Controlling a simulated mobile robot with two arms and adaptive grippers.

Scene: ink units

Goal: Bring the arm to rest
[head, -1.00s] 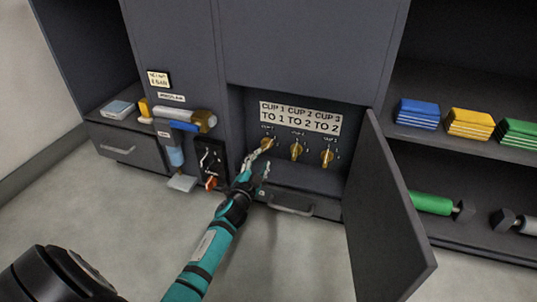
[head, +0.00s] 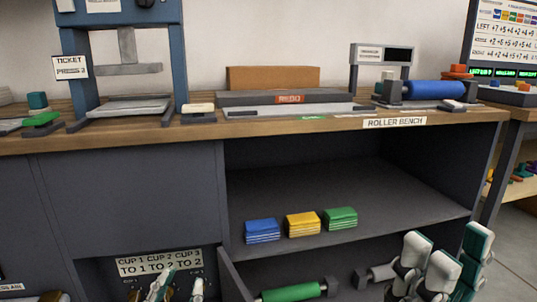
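My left gripper (head: 179,285) is at the bottom edge of the head view, in front of the cup valve recess. Its pale fingers look spread, with nothing seen between them; its arm is below the frame. The sign (head: 160,262) reading CUP 1 TO 1, CUP 2 TO 2, CUP 3 TO 2 is just above it. The brass knobs are mostly cut off or hidden behind the fingers. My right gripper (head: 455,258), white and teal, rises at the lower right before the open shelf. Its fingers look apart and empty.
An open cabinet door (head: 234,280) stands right of the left gripper. Blue (head: 262,230), yellow (head: 302,224) and green (head: 340,217) stacks lie on the shelf. A green roller (head: 292,292) is below. The roller bench (head: 330,125) and ticket press (head: 178,60) are above.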

